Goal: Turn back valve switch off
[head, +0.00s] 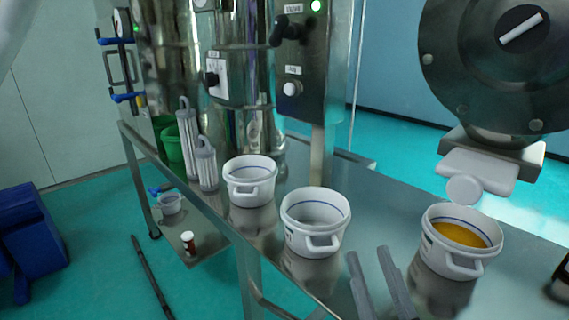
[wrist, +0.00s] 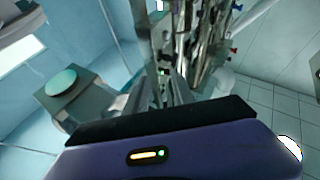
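The valve switch (head: 282,30) is a black handle on the front of a steel control box (head: 318,65), under a label that seems to read "VALVE". A green lamp (head: 315,6) is lit beside it. The handle appears turned sideways, but its exact angle is hard to tell. My gripper (head: 368,250) shows as two grey fingers at the bottom of the head view, spread apart with nothing between them. It is below and right of the switch, well apart from it. The switch cannot be made out in the wrist view.
A steel table (head: 375,215) carries two empty white buckets (head: 250,190) (head: 312,240) and one bucket (head: 455,262) with orange contents. A large round dark machine part (head: 480,90) hangs at right.

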